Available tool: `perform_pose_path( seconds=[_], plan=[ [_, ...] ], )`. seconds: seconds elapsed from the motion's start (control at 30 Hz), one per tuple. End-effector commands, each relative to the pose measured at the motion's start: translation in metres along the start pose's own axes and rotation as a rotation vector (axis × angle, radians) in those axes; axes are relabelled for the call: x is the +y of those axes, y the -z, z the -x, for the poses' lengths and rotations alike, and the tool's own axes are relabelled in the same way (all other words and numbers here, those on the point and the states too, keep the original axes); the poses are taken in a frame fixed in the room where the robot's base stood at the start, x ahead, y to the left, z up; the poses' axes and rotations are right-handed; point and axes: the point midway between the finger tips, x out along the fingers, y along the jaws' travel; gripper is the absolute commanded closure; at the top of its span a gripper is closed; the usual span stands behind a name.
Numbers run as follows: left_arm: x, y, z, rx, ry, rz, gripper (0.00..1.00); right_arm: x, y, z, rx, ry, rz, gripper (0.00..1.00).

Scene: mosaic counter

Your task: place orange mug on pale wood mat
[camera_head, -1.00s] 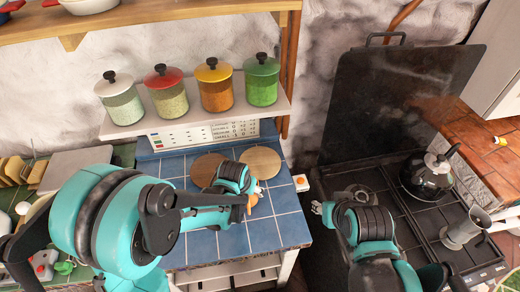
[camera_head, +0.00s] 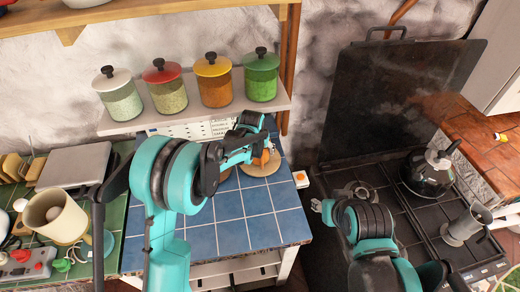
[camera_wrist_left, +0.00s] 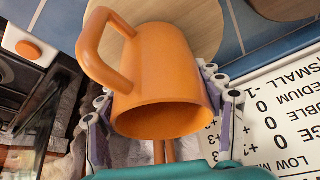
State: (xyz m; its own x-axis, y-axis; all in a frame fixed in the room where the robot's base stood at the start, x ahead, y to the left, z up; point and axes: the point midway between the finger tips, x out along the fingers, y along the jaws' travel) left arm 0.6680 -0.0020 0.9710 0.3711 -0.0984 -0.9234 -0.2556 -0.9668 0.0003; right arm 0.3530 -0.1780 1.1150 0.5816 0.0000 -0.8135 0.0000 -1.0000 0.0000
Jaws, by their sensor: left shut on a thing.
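The orange mug (camera_wrist_left: 160,70) is held between the fingers of my left gripper (camera_wrist_left: 160,108), handle at upper left and open rim toward the wrist camera. In the head view the mug (camera_head: 262,158) is mostly hidden by my left arm. The pale wood mat (camera_wrist_left: 207,28) is a round board behind the mug in the wrist view. In the head view the mat (camera_head: 272,169) lies on blue tiles, with the mug over it. I cannot tell whether they touch. My right gripper (camera_head: 321,206) is by the stove; its fingers are too small to read.
A browner round mat (camera_head: 226,176) lies left of the pale one. A shelf with several jars (camera_head: 214,85) hangs above. A black kettle (camera_head: 428,172) and moka pot (camera_head: 466,226) stand on the stove at right. The front blue tiles (camera_head: 230,235) are clear.

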Motion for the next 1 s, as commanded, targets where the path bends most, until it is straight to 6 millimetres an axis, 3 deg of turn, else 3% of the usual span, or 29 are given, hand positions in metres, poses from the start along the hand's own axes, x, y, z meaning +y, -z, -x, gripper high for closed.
perform_pose_path(
  seconds=[0.4, 0.43, 0.5, 0.87, 1.0],
  plan=[
    [0.0, 0.0, -0.007, 0.0, 0.0, 0.0, 0.71, 0.0, -0.004, -0.006, 0.0, 0.0, 0.0, 0.6],
    [0.0, 0.0, -0.007, 0.0, 0.0, 0.0, 0.31, 0.0, -0.004, -0.006, 0.0, 0.0, 0.0, 0.6],
    [0.0, 0.0, -0.006, 0.0, 0.0, 0.0, 0.12, 0.0, -0.004, -0.005, 0.0, 0.0, 0.0, 0.6],
    [0.0, 0.001, -0.004, 0.0, 0.0, 0.0, 0.12, 0.0, -0.002, -0.003, 0.0, 0.0, 0.0, 0.6],
    [0.0, 0.002, 0.01, 0.0, 0.0, 0.0, 0.12, 0.0, 0.001, 0.001, 0.0, 0.0, 0.0, 0.6]
  ],
)
